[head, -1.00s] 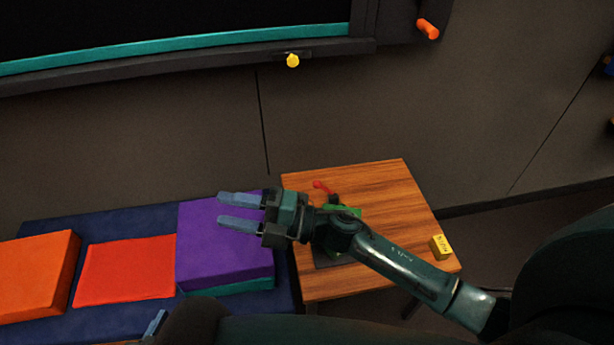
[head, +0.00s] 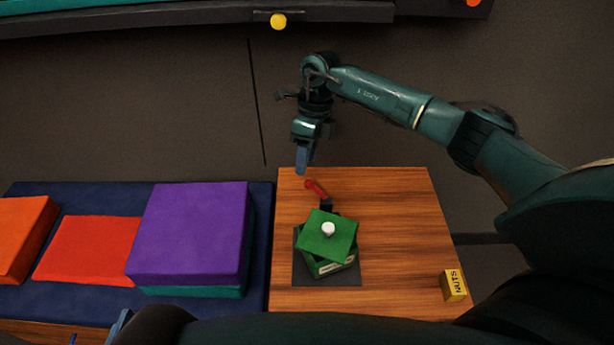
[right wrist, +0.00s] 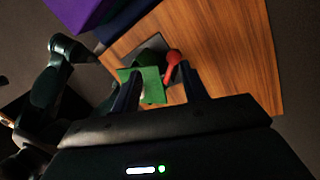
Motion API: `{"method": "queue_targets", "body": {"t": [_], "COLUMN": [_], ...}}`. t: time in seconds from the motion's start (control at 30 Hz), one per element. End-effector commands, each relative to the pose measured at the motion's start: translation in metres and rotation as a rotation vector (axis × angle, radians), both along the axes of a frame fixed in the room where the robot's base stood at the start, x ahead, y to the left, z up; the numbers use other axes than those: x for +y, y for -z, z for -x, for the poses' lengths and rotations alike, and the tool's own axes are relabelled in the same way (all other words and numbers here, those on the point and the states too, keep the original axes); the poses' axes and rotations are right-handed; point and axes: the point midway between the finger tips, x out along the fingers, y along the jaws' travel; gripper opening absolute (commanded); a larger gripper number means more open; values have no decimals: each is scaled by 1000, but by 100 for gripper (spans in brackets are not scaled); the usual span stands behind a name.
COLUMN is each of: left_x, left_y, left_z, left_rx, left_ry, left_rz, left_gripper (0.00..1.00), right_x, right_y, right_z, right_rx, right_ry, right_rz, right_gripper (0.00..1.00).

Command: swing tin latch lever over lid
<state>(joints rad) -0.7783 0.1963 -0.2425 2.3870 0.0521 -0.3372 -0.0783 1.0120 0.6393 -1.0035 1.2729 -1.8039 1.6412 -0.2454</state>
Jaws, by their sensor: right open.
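The green tin (head: 330,268) stands on a dark square mat (head: 312,278) on the wooden table. Its green lid (head: 318,240), with a white knob, sits on top, turned relative to the tin. The red latch lever (head: 316,188) is on a black mount behind the tin and points away from the lid. My right gripper (head: 302,170) points down, just left of and above the lever's end. In the right wrist view its fingers are open and empty, with the red lever (right wrist: 172,62) showing between them. A blue tip, apparently my left gripper (head: 121,324), shows at the bottom edge.
A yellow box marked NUTS (head: 454,285) stands at the table's right. A purple block (head: 190,232), a red pad (head: 88,250) and an orange block (head: 20,235) lie on a dark blue surface at left. The table's middle right is clear. A wall rises behind.

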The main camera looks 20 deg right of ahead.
Motion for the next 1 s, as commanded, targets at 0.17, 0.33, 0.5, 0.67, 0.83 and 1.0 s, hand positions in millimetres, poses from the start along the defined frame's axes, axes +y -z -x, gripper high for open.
{"method": "queue_targets", "body": {"t": [0.17, 0.33, 0.5, 0.67, 0.83, 1.0], "left_x": [0, -1, -3, -4, -4, -4], "left_y": [2, 6, 10, 13, 14, 14], "left_z": [0, 0, -1, -2, -2, -2], "left_rx": [-5, -4, -3, -2, -2, -1], "left_ry": [2, 7, 15, 20, 21, 21], "left_rz": [0, -6, -16, -23, -27, -27], "left_gripper": [49, 49, 49, 49, 49, 49], "right_x": [-19, -16, -12, -9, -9, -8], "right_y": [-1, 20, 47, 64, 70, 69], "right_z": [-4, -1, 3, 5, 5, 5], "right_rx": [1, 4, 4, 2, 0, 0], "right_ry": [3, 2, 3, 4, 4, 3], "right_rz": [72, 73, 72, 70, 70, 70], "right_gripper": [44, 44, 44, 44, 44, 44]}}
